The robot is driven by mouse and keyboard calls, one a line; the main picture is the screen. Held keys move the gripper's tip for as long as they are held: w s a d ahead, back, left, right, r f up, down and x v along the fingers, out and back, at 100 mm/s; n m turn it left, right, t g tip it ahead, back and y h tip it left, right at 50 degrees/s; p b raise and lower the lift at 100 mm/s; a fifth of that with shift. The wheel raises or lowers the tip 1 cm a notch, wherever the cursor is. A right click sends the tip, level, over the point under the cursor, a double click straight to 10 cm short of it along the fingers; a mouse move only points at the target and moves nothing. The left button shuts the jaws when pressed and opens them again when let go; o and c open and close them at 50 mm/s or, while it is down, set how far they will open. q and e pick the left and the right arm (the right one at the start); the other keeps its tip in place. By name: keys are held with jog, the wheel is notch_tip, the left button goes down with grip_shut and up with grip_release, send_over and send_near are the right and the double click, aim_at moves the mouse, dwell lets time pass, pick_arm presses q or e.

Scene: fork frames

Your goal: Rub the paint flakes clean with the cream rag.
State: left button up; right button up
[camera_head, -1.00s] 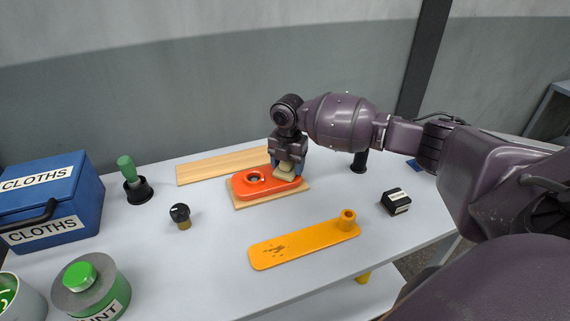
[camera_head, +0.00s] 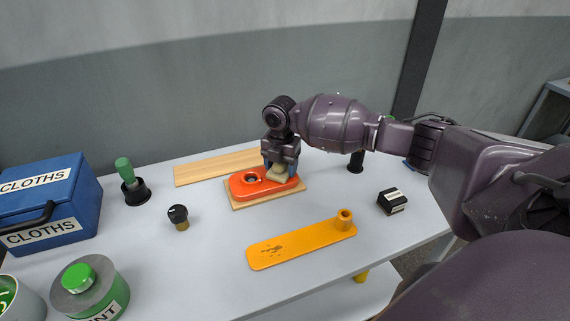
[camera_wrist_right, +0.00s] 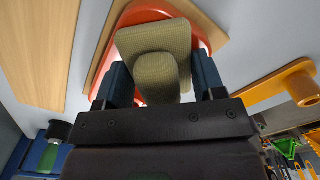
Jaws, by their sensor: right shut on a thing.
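My right gripper (camera_head: 280,163) is shut on the cream rag (camera_head: 278,174), a folded pad with a rounded grip lump. The rag is at the right part of an orange-red plate (camera_head: 239,188) with a round hole and seems to touch it. In the right wrist view the rag (camera_wrist_right: 155,40) sits between the fingers (camera_wrist_right: 160,88) and covers much of the red plate (camera_wrist_right: 140,15). Whether flakes lie under the rag is hidden. Dark flakes (camera_head: 271,249) show on the left part of a yellow-orange plate (camera_head: 310,242) nearer the front. My left gripper is not in view.
The red plate lies on a wooden board (camera_head: 237,205); a longer board (camera_head: 200,170) lies behind. A blue cloths box (camera_head: 85,200), a green-handled tool (camera_head: 125,172), a black-knobbed piece (camera_head: 178,215) and a tin (camera_head: 100,300) stand left. A black block (camera_head: 390,203) is right.

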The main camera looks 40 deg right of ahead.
jog(key=shift+d, duration=0.1)
dwell(0.4)
jog(key=shift+s+d+f, duration=0.15)
jog(key=shift+s+d, duration=0.1)
jog(key=shift+d, duration=0.5)
jog(key=shift+a, duration=0.25)
jog(key=shift+w+a+p, duration=0.2)
jog(key=shift+a+p, duration=0.15)
jog(key=shift+a, duration=0.35)
jog(key=shift+d, duration=0.1)
jog(key=shift+s+d+r, duration=0.15)
jog(key=shift+d+r, duration=0.1)
jog(key=shift+d, duration=0.55)
jog(key=shift+a, duration=0.15)
